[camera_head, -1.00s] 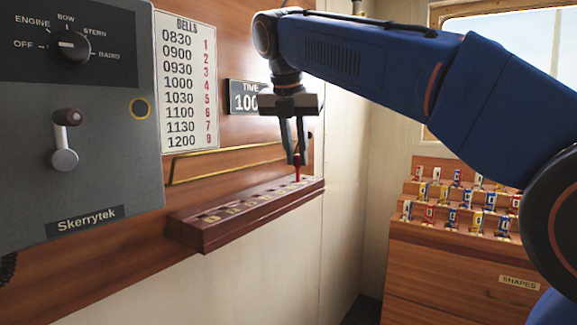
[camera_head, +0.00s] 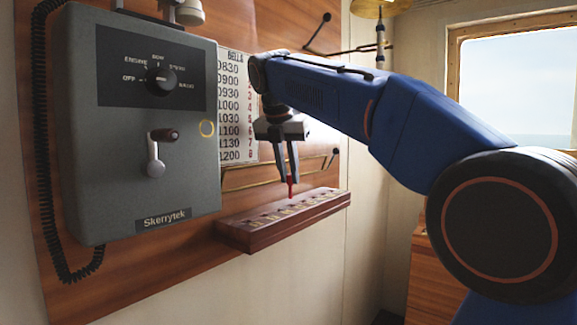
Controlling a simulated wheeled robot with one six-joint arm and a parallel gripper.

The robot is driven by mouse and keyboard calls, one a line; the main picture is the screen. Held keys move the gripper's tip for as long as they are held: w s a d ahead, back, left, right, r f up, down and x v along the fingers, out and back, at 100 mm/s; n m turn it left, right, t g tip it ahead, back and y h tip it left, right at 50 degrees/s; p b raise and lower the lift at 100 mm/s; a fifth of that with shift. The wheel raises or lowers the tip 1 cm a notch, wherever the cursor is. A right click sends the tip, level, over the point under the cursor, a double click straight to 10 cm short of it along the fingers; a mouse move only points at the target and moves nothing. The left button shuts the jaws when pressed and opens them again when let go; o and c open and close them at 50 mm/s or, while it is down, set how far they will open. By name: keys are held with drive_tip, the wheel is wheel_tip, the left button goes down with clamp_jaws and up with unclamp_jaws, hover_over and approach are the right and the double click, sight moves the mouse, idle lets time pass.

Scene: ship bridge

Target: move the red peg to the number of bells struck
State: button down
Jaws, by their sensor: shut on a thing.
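The red peg (camera_head: 291,186) is upright between the fingertips of my gripper (camera_head: 288,178), which is shut on it. The peg is over the middle-to-right part of the long dark-red peg board (camera_head: 235,233), which has a row of pale number marks on top. I cannot tell whether the peg's lower end is in a hole or just above one. The BELLS chart (camera_head: 236,150) hangs on the wall behind, listing times from 0830 to 1200. The TIME sign is hidden behind my arm.
A grey Skerrytek box (camera_head: 100,180) with a knob, a lever and a coiled cord (camera_head: 47,230) is on the wall at left. A brass rail (camera_head: 240,180) runs above the board. A brass bell (camera_head: 380,8) hangs at top right. A window (camera_head: 515,90) is at right.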

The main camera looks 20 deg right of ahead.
sight(290, 191)
drive_tip(key=shift+f, duration=2.15)
drive_tip(key=c, duration=1.6)
unclamp_jaws()
drive_tip(key=v, duration=1.7)
drive_tip(key=shift+r, duration=0.15)
